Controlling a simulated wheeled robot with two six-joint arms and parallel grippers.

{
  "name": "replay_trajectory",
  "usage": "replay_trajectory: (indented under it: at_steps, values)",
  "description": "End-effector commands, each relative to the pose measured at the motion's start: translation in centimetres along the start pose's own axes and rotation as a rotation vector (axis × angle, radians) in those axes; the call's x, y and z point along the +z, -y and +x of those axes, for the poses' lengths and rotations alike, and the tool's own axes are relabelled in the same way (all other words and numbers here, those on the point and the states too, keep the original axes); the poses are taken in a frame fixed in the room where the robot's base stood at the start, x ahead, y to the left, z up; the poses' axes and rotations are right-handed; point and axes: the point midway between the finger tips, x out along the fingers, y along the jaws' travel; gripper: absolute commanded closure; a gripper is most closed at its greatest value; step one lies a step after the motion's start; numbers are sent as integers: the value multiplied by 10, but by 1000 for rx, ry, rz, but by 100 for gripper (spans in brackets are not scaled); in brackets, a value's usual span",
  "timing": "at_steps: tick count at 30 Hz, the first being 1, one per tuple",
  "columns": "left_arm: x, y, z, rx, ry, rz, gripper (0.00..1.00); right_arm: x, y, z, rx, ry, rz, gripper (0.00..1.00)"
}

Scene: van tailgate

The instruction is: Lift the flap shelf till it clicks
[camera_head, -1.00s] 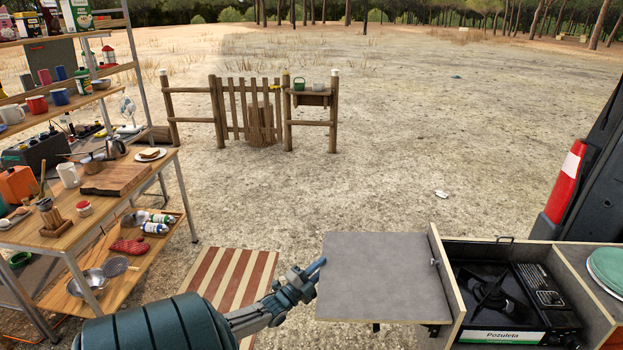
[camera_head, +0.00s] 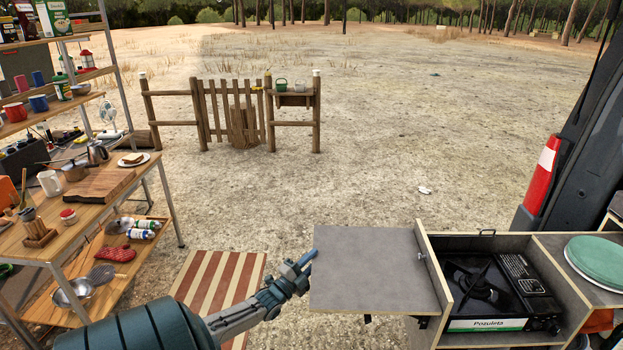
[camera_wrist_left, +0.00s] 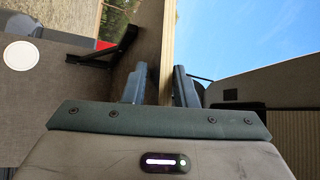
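The flap shelf (camera_head: 370,268) is a flat grey panel in the head view, sticking out to the left from the side of the stove box and looking roughly level. My left gripper (camera_head: 304,263) is at its left edge. In the left wrist view the pale edge of the flap (camera_wrist_left: 168,45) runs between the two fingers of my left gripper (camera_wrist_left: 160,86). The fingers are apart, with a visible gap on the left side of the panel. A black bracket (camera_wrist_left: 108,52) shows on the panel's face. My right gripper is not in view.
The stove box (camera_head: 432,275) with a black camping stove (camera_head: 490,290) stands right of the flap. A green plate stack (camera_head: 600,262) is further right. A wooden table (camera_head: 75,215) with kitchen things stands at the left, by a striped mat (camera_head: 217,285). Open ground lies ahead.

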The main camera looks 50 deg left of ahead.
Motion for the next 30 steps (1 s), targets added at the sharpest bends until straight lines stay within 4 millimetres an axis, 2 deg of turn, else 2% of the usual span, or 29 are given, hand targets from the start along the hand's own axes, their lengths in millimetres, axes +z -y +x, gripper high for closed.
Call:
replay_trajectory:
  at_steps: [6, 10, 24, 30]
  values:
    - [-1, 1, 0, -3, -3, 0, 77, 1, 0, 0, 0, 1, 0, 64]
    - [0, 0, -8, 0, -3, 1, 77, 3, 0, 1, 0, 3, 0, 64]
    - [1, -3, -88, 3, -1, -1, 77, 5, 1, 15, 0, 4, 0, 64]
    - [1, -2, -105, 2, -1, 0, 77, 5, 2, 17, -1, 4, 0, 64]
